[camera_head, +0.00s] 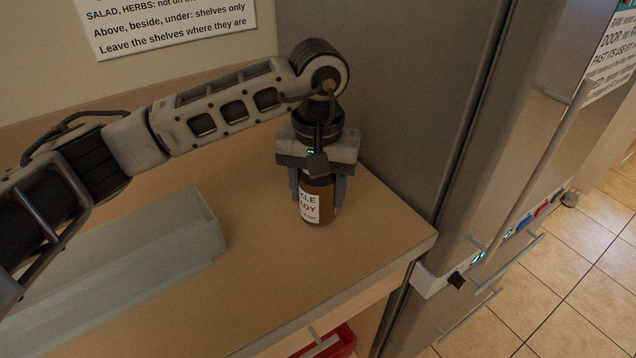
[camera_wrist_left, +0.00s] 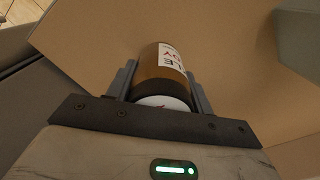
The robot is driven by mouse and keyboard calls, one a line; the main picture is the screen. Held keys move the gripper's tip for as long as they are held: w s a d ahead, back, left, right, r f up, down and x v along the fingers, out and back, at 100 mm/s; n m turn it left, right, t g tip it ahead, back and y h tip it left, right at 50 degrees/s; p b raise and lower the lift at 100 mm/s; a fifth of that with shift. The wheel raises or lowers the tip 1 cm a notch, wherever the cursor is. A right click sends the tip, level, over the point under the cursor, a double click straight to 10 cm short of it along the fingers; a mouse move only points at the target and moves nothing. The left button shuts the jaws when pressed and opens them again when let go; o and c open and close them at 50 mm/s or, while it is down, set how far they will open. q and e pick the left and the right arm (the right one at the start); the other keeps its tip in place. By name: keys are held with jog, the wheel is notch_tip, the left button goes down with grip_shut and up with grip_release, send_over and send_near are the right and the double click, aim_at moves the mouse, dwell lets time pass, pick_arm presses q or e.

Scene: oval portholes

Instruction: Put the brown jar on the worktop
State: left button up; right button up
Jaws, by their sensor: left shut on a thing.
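The brown jar (camera_head: 317,203) has a white label with red and black print and is upright at the right end of the tan worktop (camera_head: 270,284). Its base appears to be at the worktop surface, but I cannot tell for sure whether it touches. My left gripper (camera_head: 319,192) comes down from above and is shut on the jar, one finger on each side. In the left wrist view the jar (camera_wrist_left: 163,65) sits between the two fingers, with its pale lid nearest the camera. My right gripper is not in view.
A long pale grey-green tray or box (camera_head: 130,262) lies on the worktop to the left. A tall grey fridge-like cabinet (camera_head: 415,90) stands right beside the worktop. A red item (camera_head: 330,343) shows below the front edge. The worktop in front of the jar is clear.

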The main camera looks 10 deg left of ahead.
pick_arm(q)
jog(key=shift+f, duration=0.15)
jog(key=shift+f+b, duration=0.2)
jog(key=shift+b, duration=0.15)
jog(key=o, duration=1.2)
jog(key=shift+r, duration=0.15)
notch_tip(320, 180, up, 12)
jog(key=shift+r+b, duration=0.1)
jog(key=shift+b, duration=0.45)
